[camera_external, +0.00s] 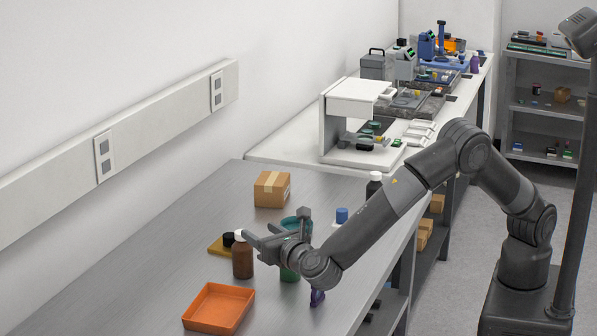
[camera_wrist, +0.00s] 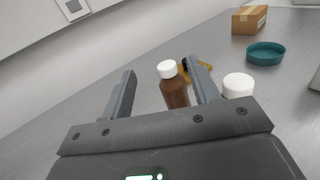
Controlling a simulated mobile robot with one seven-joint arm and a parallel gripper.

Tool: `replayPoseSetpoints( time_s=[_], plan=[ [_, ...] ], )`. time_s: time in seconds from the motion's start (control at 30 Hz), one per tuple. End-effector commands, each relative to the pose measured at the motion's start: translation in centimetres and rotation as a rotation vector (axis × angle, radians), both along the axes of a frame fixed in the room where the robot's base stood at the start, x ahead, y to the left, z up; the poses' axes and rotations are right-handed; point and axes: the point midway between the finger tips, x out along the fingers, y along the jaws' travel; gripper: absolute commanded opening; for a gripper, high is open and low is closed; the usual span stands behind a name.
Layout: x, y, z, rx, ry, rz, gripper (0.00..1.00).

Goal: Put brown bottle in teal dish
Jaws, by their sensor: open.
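The brown bottle (camera_external: 242,258) with a white cap stands upright on the grey table. In the wrist view the brown bottle (camera_wrist: 175,93) shows between my fingers, closer to the right one, apparently ahead of the fingertips. My gripper (camera_external: 268,234) is open and empty, just right of the bottle in the external view; its fingers also show in the wrist view (camera_wrist: 161,72). The teal dish (camera_wrist: 266,53) is empty and sits at the far right in the wrist view. In the external view the teal dish (camera_external: 290,223) is partly hidden behind my gripper.
A green bottle (camera_external: 288,273) stands under my wrist; a white cap (camera_wrist: 238,85) shows close to my right finger. An orange tray (camera_external: 219,308), a yellow-brown item (camera_external: 219,245), a cardboard box (camera_external: 272,189), a blue item (camera_external: 341,215) and a purple item (camera_external: 317,297) are around. The left table is clear.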

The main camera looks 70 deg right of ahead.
Motion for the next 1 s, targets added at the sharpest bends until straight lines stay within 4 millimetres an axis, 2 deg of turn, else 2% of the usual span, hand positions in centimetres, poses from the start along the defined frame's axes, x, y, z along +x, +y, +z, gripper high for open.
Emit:
replayPoseSetpoints(
  time_s=[0.03, 0.1, 0.23, 0.37, 0.6, 0.83, 1.0],
  plan=[
    [0.1, -0.1, -1.8, -0.005, 0.003, -0.001, 0.55],
    [0.1, -0.1, -3.5, -0.003, 0.002, -0.001, 0.55],
    [0.3, -0.3, -4.8, 0.001, 0.0, -0.003, 0.55],
    [1.3, -1.0, -4.8, 0.003, -0.001, -0.005, 0.55],
    [4.5, -2.9, -4.8, 0.002, 0.0, -0.005, 0.55],
    [6.1, -3.8, -4.6, 0.003, -0.001, -0.005, 0.55],
    [8.3, -5.1, -4.4, 0.003, 0.0, -0.006, 0.55]
  ],
)
